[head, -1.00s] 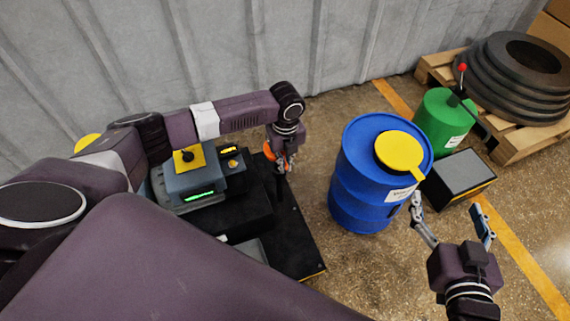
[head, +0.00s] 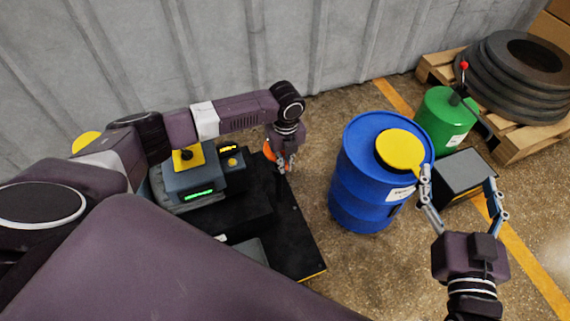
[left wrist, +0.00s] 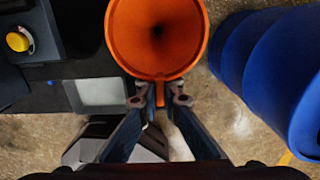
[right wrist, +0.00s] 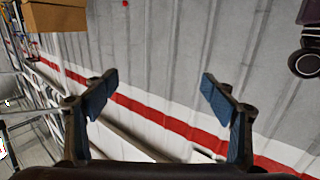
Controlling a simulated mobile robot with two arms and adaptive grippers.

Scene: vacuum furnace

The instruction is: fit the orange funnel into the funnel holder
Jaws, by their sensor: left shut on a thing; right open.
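The orange funnel (head: 268,150) is in my left gripper (head: 285,163), over the right part of the black platform. In the left wrist view the funnel (left wrist: 190,50) has its wide mouth facing the camera and a dark hole in its middle. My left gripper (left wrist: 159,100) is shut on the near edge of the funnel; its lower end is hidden. I cannot make out the funnel holder for certain. My right gripper (head: 458,180) is open and empty, in front of the blue drum's right side; its spread fingers also show in the right wrist view (right wrist: 158,95).
A green canister (head: 445,122) and grey-topped box (head: 465,172) are beyond. Floor shows between platform and drum.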

